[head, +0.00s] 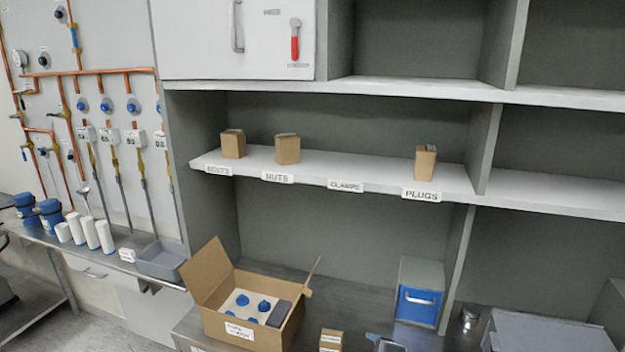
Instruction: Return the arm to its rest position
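Neither of my arms nor grippers shows in the head view. An open cardboard box (228,324) stands on the bench below the shelves, flaps up, with several blue-topped items (264,306) in a white insert and a dark grey block (279,313) inside. A small brown carton (331,340) stands to its right, partly cut off by the lower edge. Three small cartons stand on the labelled shelf: one by BOLTS (233,144), one by NUTS (287,149) and one by PLUGS (425,162). The shelf above the CLAMPS label (345,186) is empty.
A blue-fronted grey bin (420,292), a small metal jar (469,316) and a grey case (548,331) stand on the bench at right. A small grey-blue object (386,343) is cut off below. At left are copper pipes, white cylinders (90,232) and a grey tray (162,260).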

